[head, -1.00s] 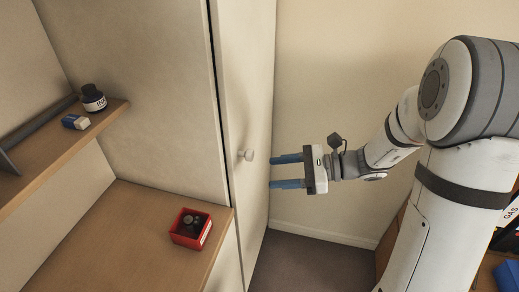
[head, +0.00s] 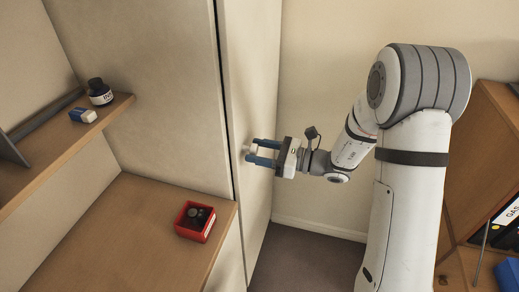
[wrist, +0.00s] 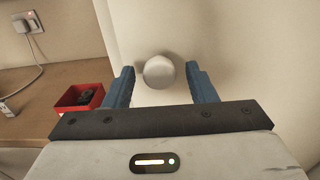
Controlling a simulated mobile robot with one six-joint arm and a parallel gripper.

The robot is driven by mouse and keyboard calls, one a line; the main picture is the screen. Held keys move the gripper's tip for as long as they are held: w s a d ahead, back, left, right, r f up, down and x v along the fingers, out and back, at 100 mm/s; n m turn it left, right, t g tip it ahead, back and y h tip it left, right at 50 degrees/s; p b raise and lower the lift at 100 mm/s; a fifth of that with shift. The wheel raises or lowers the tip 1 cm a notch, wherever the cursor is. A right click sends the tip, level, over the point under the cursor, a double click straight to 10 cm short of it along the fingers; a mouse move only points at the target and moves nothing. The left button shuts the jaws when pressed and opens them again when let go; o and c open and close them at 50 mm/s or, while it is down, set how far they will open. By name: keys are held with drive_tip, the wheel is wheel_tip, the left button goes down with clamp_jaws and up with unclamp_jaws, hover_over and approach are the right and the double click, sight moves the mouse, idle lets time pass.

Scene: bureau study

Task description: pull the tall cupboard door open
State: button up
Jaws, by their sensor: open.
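The tall cupboard door (head: 252,90) is cream and looks shut, with a dark gap along its left edge. Its round pale knob (head: 248,149) sticks out from the door at mid-height. My gripper (head: 256,152) is open, with its two blue fingers pointing at the door around the knob in the head view. In the wrist view the knob (wrist: 159,72) lies between the fingertips of my gripper (wrist: 159,82), with a gap on both sides. Neither finger appears to touch it.
A red box (head: 195,221) with dark items sits on the wooden desktop (head: 110,235) left of the door. A shelf above holds an ink bottle (head: 100,92) and an eraser (head: 83,115). A wooden bookcase with binders stands at right. Floor below the gripper is clear.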

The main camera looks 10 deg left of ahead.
drive_tip(key=shift+c, duration=0.5)
clamp_jaws()
